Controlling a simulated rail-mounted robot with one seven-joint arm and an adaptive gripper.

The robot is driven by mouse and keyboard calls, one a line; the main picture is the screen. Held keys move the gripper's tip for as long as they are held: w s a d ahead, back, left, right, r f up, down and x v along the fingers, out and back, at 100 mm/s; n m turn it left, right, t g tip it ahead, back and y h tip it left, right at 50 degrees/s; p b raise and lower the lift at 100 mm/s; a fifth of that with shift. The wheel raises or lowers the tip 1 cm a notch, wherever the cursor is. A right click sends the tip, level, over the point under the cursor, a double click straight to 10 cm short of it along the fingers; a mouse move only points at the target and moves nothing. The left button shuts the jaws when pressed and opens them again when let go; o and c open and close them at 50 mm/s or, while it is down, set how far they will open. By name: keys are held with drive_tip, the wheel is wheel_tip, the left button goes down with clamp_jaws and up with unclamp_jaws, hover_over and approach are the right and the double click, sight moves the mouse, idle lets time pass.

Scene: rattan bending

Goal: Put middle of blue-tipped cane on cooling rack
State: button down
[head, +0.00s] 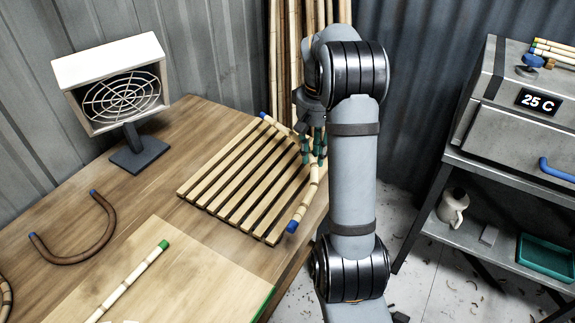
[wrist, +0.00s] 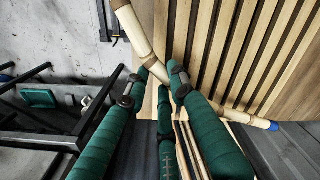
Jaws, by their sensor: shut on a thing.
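The blue-tipped cane (head: 300,208) is pale with brown bands and is bent. In the head view it runs along the right side of the slatted wooden cooling rack (head: 228,193), one blue tip near the rack's back corner, the other near its front right. My gripper (head: 313,154), with green-wrapped fingers, is shut on the cane's middle at the rack's right edge. In the wrist view the cane (wrist: 133,27) passes between the fingertips (wrist: 163,69), over the rack's slats (wrist: 226,50). The right finger hides part of it. Whether the cane touches the slats is unclear.
A fan (head: 125,97) stands on the table behind left. A brown bent cane with blue tips (head: 75,257) and a green-tipped cane (head: 130,284) lie at front left. Upright canes (head: 283,50) stand behind the rack. A metal box reading 25 C (head: 525,125) is at right.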

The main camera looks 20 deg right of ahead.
drive_tip(key=p, duration=0.1)
hover_over(294, 172)
wheel_tip(294, 172, down, 4)
drive_tip(key=shift+d, duration=0.1)
drive_tip(key=shift+w+f+p, duration=0.1)
drive_tip(key=shift+f+p, duration=0.25)
drive_tip(key=shift+f, duration=1.65)
drive_tip(key=shift+f, duration=0.1)
drive_tip(key=shift+f, duration=0.15)
drive_tip(key=c, duration=1.5)
unclamp_jaws()
wheel_tip(294, 172, up, 13)
drive_tip(key=shift+f+p, duration=0.2)
drive_tip(key=shift+p, duration=0.35)
